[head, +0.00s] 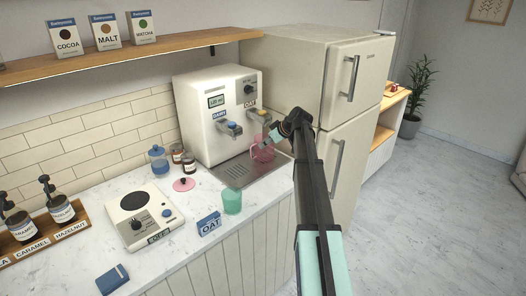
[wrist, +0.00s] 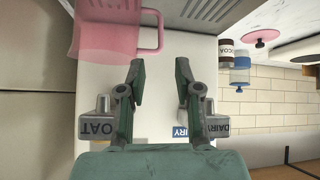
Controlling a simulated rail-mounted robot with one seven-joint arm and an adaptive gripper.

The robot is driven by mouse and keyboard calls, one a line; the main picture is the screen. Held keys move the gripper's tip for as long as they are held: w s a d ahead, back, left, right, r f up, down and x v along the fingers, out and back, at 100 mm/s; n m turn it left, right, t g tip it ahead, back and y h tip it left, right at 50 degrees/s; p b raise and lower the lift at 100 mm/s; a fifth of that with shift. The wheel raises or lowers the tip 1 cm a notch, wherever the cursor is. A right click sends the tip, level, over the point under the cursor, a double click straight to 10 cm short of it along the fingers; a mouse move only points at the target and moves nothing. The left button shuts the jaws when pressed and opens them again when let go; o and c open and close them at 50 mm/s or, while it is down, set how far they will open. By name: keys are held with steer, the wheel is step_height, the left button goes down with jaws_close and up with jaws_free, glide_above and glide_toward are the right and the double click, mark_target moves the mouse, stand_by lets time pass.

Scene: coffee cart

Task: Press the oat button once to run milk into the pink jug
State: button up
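The pink jug (head: 262,152) stands on the drip tray (head: 232,172) under the oat side of the white milk machine (head: 195,100). In the wrist view the jug (wrist: 95,32) is at the upper left, its handle towards the middle. My gripper (head: 275,136) is in front of the machine beside the jug. In the wrist view its fingers (wrist: 163,85) are apart with nothing between them, and do not appear to hold the jug. The grey oat part (wrist: 98,122) and dairy part (wrist: 222,123) lie on either side of the fingers.
A fridge (head: 335,90) stands to the right.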

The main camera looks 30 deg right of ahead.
jaws_close()
stand_by(1.1)
